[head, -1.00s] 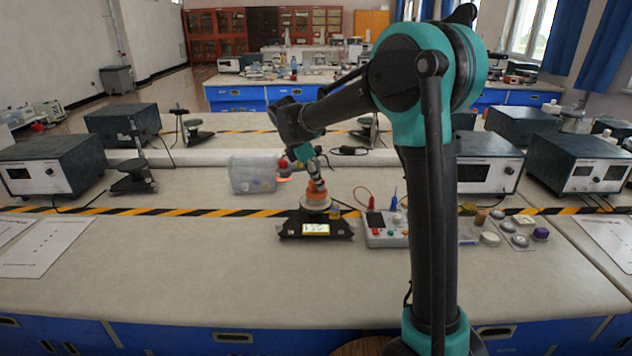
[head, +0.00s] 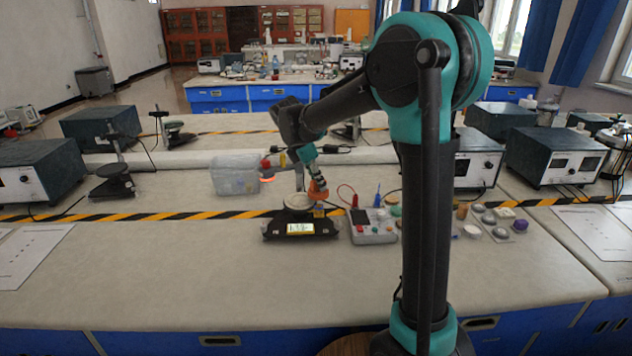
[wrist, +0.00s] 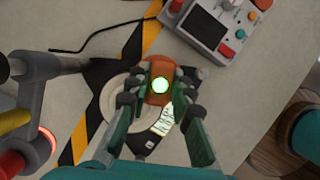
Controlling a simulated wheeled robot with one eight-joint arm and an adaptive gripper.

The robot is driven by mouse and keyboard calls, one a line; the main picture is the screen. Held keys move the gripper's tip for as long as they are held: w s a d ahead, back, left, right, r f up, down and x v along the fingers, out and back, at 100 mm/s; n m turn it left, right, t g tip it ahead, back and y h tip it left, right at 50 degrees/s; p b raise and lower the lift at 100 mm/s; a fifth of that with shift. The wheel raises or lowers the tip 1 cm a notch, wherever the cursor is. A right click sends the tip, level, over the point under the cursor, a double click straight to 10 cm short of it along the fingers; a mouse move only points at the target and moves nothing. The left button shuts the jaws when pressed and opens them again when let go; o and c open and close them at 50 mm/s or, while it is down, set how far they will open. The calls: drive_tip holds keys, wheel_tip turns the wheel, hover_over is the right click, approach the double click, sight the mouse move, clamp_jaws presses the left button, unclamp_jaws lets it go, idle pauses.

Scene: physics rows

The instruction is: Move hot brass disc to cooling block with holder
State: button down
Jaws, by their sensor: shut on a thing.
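My gripper (wrist: 158,88) is shut on an orange holder (wrist: 158,70) with a glowing green round spot on top. In the head view the holder (head: 318,190) is beside the right edge of a pale round plate (head: 297,202) on a black device with a lit screen (head: 301,229). It appears raised, but its exact height is unclear. The wrist view shows it overlapping the plate (wrist: 117,92). I cannot make out the brass disc; the holder's underside is hidden. I cannot tell which thing is the cooling block.
A red-lit ring fixture (head: 266,178) stands left of my gripper, by a clear plastic bin (head: 233,176). A grey control box (head: 372,227) with leads is close on the right. Small discs and a tray (head: 498,222) lie farther right.

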drive_tip(key=s+d+f, duration=0.1)
drive_tip(key=d+f, duration=0.1)
drive_tip(key=d, duration=0.4)
drive_tip(key=shift+f, duration=0.25)
idle(0.3)
drive_tip(key=shift+d, duration=0.1)
drive_tip(key=shift+s+d, duration=0.2)
drive_tip(key=shift+d, duration=0.75)
drive_tip(key=shift+s+d, duration=0.15)
drive_tip(key=shift+d, duration=0.8)
drive_tip(key=shift+s+d, duration=0.2)
drive_tip(key=shift+d, duration=0.75)
drive_tip(key=shift+s+d, duration=0.15)
drive_tip(key=shift+d, duration=0.85)
drive_tip(key=shift+s+d, duration=0.2)
drive_tip(key=shift+d, duration=0.75)
drive_tip(key=shift+s+d, duration=0.15)
drive_tip(key=shift+d, duration=0.85)
drive_tip(key=shift+s+d, duration=0.15)
drive_tip(key=shift+d, duration=0.85)
drive_tip(key=shift+s+d, duration=0.2)
drive_tip(key=shift+d, duration=0.75)
drive_tip(key=shift+s+d, duration=0.15)
drive_tip(key=shift+d, duration=0.85)
